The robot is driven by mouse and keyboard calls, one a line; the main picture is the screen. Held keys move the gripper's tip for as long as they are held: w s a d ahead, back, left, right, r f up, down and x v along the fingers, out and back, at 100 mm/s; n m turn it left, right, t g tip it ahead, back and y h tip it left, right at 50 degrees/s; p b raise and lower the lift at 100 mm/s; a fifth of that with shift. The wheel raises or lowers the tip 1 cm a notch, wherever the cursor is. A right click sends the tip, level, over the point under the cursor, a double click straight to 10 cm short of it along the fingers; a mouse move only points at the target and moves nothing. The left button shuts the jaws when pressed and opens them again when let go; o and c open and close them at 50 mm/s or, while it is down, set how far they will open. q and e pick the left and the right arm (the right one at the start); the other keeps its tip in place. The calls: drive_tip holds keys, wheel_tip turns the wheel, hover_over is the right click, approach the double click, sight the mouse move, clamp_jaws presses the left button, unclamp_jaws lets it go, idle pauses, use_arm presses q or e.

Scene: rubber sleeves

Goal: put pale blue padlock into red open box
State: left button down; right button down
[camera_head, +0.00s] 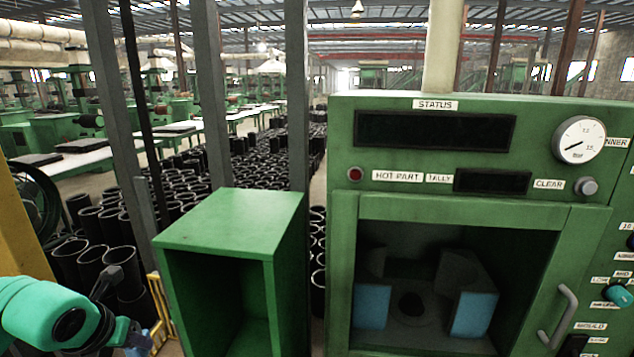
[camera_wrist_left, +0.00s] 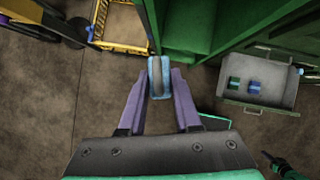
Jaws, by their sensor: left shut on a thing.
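The pale blue padlock (camera_wrist_left: 159,78) sits between the purple fingertips of my left gripper (camera_wrist_left: 160,85) in the left wrist view. The gripper is shut on it and holds it above the floor, beside the edge of a green cabinet. In the head view my left gripper (camera_head: 135,338) is at the lower left, partly cut off by the bottom edge, and the padlock cannot be made out clearly there. I see no red open box in either view.
An open green compartment (camera_head: 230,222) stands right of my left gripper. A green machine (camera_head: 345,180) with a recess is further right. A yellow crate (camera_wrist_left: 122,47) and a grey tray (camera_wrist_left: 285,100) holding small blocks lie below. Brown floor (camera_wrist_left: 45,110) is clear at left.

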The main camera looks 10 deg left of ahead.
use_arm(q)
drive_tip(key=d+f+m+g+h, duration=0.3)
drive_tip(key=d+f+m+g, duration=0.15)
drive_tip(key=d+m, duration=1.05)
drive_tip(key=d+f+m+g+h, duration=0.3)
drive_tip(key=d+m+g, duration=0.2)
drive_tip(key=d+m, duration=0.95)
drive_tip(key=s+a+f+m+g+y+b, duration=0.2)
drive_tip(key=a+f+m+y+b, duration=0.2)
drive_tip(key=f+m, duration=0.5)
drive_tip(key=shift+a+f+m+b, duration=0.35)
drive_tip(key=shift+a+f+b, duration=0.45)
drive_tip(key=shift+a+b, duration=0.15)
